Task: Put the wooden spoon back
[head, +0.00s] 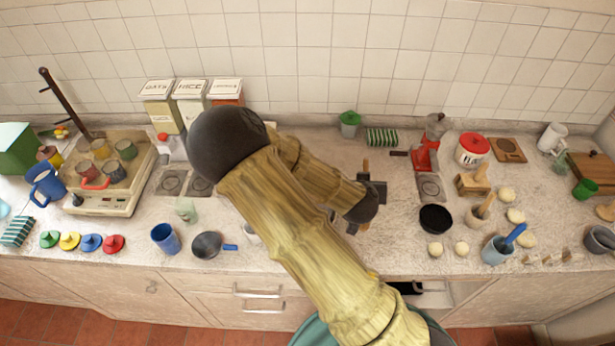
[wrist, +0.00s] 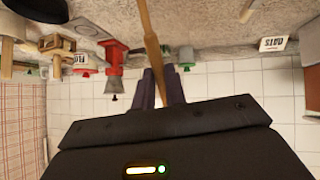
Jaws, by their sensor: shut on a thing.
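My gripper (head: 370,192) is above the middle of the counter and mostly hidden behind my arm in the head view. In the wrist view, my gripper (wrist: 163,78) has its two dark fingers shut on the wooden spoon (wrist: 150,32). The spoon is a thin brown stick running between the fingers and out past the top edge of that view. In the head view, a short brown piece of the spoon (head: 366,166) shows upright beside the gripper. Its bowl end cannot be made out.
A black pan (head: 436,218), a red coffee grinder (head: 425,158) and a blue-grey pot (head: 497,251) with a blue utensil stand to the right. A green-lidded jar (head: 349,124) is behind. A blue cup (head: 165,238) is left. A drawer (head: 432,298) below the counter is partly open.

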